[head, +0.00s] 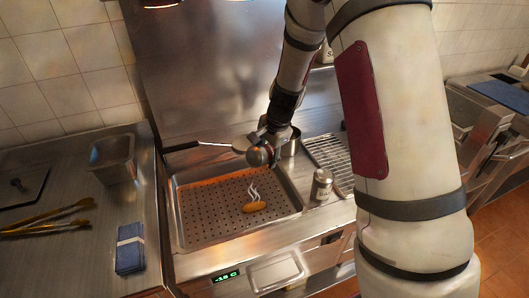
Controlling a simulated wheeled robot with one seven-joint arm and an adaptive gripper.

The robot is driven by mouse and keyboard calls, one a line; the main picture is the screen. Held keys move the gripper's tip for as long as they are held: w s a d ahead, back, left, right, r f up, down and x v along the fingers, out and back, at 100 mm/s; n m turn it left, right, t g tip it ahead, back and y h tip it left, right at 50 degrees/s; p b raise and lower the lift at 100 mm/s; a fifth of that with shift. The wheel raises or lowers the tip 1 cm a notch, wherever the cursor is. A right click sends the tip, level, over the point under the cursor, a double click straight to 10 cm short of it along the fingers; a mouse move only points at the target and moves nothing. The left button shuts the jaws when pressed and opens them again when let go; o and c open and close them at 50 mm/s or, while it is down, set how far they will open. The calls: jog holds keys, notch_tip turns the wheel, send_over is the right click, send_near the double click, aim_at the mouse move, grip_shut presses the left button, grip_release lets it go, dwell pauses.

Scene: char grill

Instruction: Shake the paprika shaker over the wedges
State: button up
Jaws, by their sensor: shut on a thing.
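My gripper (266,146) is above the back part of the perforated pan, at the end of my arm coming down from the top. It is shut on a rounded grey metal object (259,157), which looks like the paprika shaker; its label is not readable here. The fingers partly hide it, and its exact tilt is hard to tell. A small golden-brown piece (255,207), apparently the wedges, lies in the pan (205,215) with white steam lines above it. The held object is above and behind this piece, apart from it.
A second metal shaker (321,186) stands right of the pan, near a wire rack (330,153). A long-handled utensil (215,145) lies behind the pan. A metal container (113,158), folded blue cloth (130,248) and tongs (45,217) are on the left counter.

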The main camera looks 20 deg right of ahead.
jog(key=t+h+p, duration=0.1)
jog(key=h+p, duration=0.1)
jog(key=h, duration=0.1)
jog(key=n+t+h+p, duration=0.1)
jog(key=h+p, duration=0.1)
jog(key=shift+s+a+f+t, duration=0.15)
jog(key=shift+a+f+t, duration=0.1)
jog(key=shift+f+t, duration=0.1)
jog(key=shift+f+t+h+p, duration=0.35)
jog(key=shift+t+h, duration=0.2)
jog(key=shift+h, duration=0.45)
jog(key=shift+f+n+t+h+b, duration=0.15)
jog(key=shift+n+t+h+b, duration=0.25)
jog(key=shift+h, duration=0.6)
jog(key=shift+t, duration=0.3)
jog(key=shift+h, duration=0.3)
